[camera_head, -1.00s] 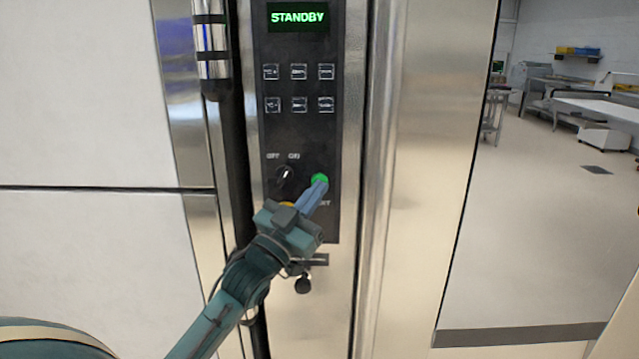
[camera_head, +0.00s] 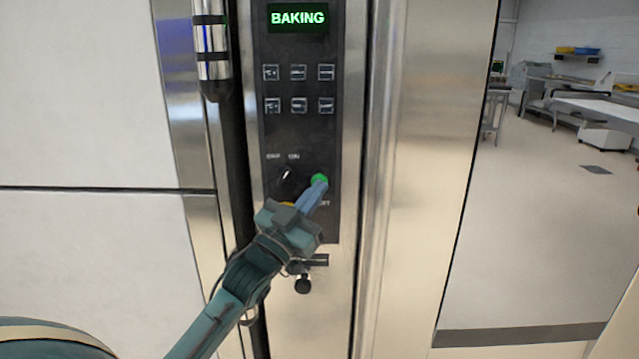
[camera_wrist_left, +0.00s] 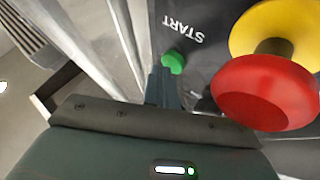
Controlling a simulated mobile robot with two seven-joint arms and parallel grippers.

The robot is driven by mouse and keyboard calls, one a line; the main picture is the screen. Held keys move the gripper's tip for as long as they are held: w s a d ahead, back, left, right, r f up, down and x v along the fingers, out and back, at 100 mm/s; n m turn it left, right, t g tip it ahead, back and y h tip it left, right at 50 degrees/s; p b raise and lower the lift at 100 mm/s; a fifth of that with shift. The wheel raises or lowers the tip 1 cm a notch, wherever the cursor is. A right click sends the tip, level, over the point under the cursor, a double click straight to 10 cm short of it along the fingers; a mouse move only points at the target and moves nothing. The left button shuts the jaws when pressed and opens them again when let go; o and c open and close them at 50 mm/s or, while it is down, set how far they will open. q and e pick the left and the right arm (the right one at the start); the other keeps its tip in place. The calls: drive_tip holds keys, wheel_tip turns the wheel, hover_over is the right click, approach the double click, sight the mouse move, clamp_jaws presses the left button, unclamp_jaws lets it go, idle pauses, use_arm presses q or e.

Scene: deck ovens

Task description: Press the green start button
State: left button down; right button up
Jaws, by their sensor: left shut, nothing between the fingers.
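The green start button (camera_head: 320,179) is on the dark control panel (camera_head: 300,135), low on its right side. My left gripper (camera_head: 318,185) is shut and empty, with its fingertips at the button, seeming to touch it. In the left wrist view the green button (camera_wrist_left: 174,61) shows below the START label (camera_wrist_left: 183,28), just past the tips of my left gripper (camera_wrist_left: 160,75). The panel's display (camera_head: 298,17) reads BAKING in green letters. My right gripper is not in view.
A red mushroom button (camera_wrist_left: 265,92) on a yellow collar (camera_wrist_left: 280,32) stands out close beside my left gripper. A rotary switch (camera_head: 286,178) and several small keys (camera_head: 298,88) are on the panel. A vertical door handle (camera_head: 211,45) is at left. Open floor lies at right.

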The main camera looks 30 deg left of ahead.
use_arm(q)
drive_tip(key=shift+s+d, duration=0.35)
drive_tip(key=shift+s, duration=0.25)
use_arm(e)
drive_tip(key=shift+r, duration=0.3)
use_arm(q)
drive_tip(key=s+d, duration=0.1)
drive_tip(key=s+p, duration=0.1)
drive_tip(key=s, duration=0.1)
drive_tip(key=s+d+p, duration=0.1)
drive_tip(key=shift+s+d, duration=0.15)
drive_tip(key=shift+d, duration=0.15)
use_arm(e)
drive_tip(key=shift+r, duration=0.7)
